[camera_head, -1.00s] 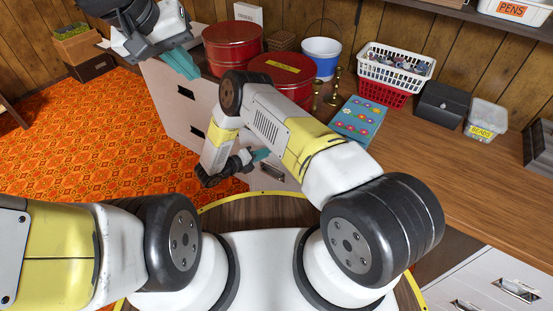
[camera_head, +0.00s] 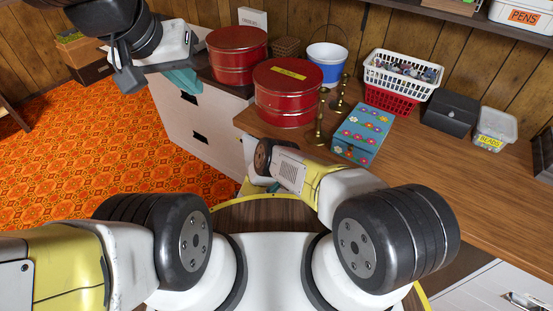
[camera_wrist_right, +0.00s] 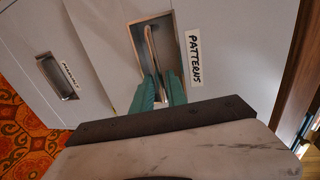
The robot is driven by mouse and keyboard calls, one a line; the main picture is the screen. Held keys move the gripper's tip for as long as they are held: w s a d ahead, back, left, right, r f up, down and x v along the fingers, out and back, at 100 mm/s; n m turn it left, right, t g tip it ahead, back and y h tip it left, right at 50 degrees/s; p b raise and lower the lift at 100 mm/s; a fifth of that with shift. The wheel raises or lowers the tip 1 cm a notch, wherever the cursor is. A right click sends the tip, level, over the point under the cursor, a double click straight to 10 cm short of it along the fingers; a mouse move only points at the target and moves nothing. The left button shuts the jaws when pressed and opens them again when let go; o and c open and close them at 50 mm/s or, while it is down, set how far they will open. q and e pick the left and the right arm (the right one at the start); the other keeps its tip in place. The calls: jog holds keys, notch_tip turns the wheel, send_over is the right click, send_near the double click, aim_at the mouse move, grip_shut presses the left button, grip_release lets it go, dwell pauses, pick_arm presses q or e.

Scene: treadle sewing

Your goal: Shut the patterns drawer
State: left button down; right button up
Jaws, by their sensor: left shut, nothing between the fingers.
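The patterns drawer (camera_wrist_right: 205,30) shows in the right wrist view as a pale front with a PATTERNS label (camera_wrist_right: 194,58) and a recessed metal handle (camera_wrist_right: 152,42). My right gripper (camera_wrist_right: 161,82) has its two teal fingers at the handle, one on each side of its bar. I cannot tell whether they are clamped on it. In the head view the right gripper and the drawer front are hidden behind my right arm. My left gripper (camera_head: 184,82) is shut and empty, up at the left near the pale cabinet (camera_head: 190,115). How far the drawer stands out is unclear.
Another labelled drawer handle (camera_wrist_right: 57,77) is left of the patterns drawer. Orange carpet (camera_head: 110,150) is clear at left.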

jog(key=shift+w+d+f, duration=0.1)
jog(key=shift+w+d, duration=0.25)
jog(key=shift+w, duration=0.05)
jog(key=shift+c, duration=0.5)
grip_shut()
dwell(0.7)
